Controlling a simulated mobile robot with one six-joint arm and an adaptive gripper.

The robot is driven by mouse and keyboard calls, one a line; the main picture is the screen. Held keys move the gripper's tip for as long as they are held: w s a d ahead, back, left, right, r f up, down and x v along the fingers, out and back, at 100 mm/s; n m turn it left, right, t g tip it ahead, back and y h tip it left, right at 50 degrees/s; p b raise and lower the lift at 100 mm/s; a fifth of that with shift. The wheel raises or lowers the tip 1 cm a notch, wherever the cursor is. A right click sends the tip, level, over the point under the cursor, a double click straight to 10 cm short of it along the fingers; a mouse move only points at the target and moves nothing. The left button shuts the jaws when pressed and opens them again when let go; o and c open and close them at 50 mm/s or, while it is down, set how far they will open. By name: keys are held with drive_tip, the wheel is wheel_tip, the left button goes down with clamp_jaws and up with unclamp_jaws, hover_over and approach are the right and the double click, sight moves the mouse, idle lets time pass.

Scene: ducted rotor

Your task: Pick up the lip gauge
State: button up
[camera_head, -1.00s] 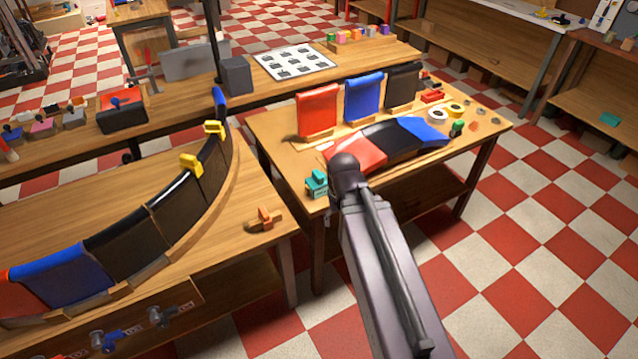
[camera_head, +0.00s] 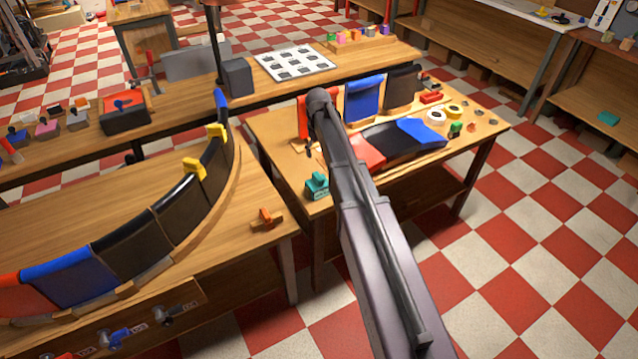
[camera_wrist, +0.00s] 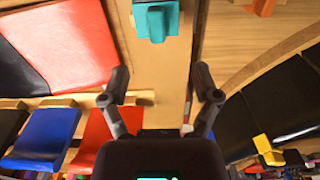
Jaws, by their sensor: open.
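I cannot tell for certain which thing is the lip gauge. A teal block-shaped tool (camera_head: 317,186) sits on the near left corner of the right-hand table; it also shows at the top of the wrist view (camera_wrist: 156,20). An orange piece on a wooden base (camera_head: 266,219) lies on the curved bench's right end, and part of it shows at the top right of the wrist view (camera_wrist: 262,7). My gripper (camera_wrist: 163,85) is open and empty, its fingers spread over the table edge and gap, apart from the teal tool. My arm mostly hides it in the head view.
Red, black and blue panels (camera_head: 400,142) lie on the right-hand table (camera_head: 285,150), with upright panels (camera_head: 364,98) behind. A curved row of panels (camera_head: 120,250) with yellow clamps (camera_head: 193,168) stands on the left bench. A narrow gap separates the two.

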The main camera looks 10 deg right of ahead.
sight(319, 176)
drive_tip(key=shift+w+r, duration=0.1)
drive_tip(key=shift+w, duration=0.65)
wheel_tip(319, 176, down, 9)
drive_tip(key=b, duration=0.8)
drive_tip(key=shift+r+b, duration=0.15)
drive_tip(key=shift+b, duration=0.15)
drive_tip(key=shift+d+f+b, duration=0.15)
drive_tip(key=shift+f+b, duration=2.45)
clamp_jaws()
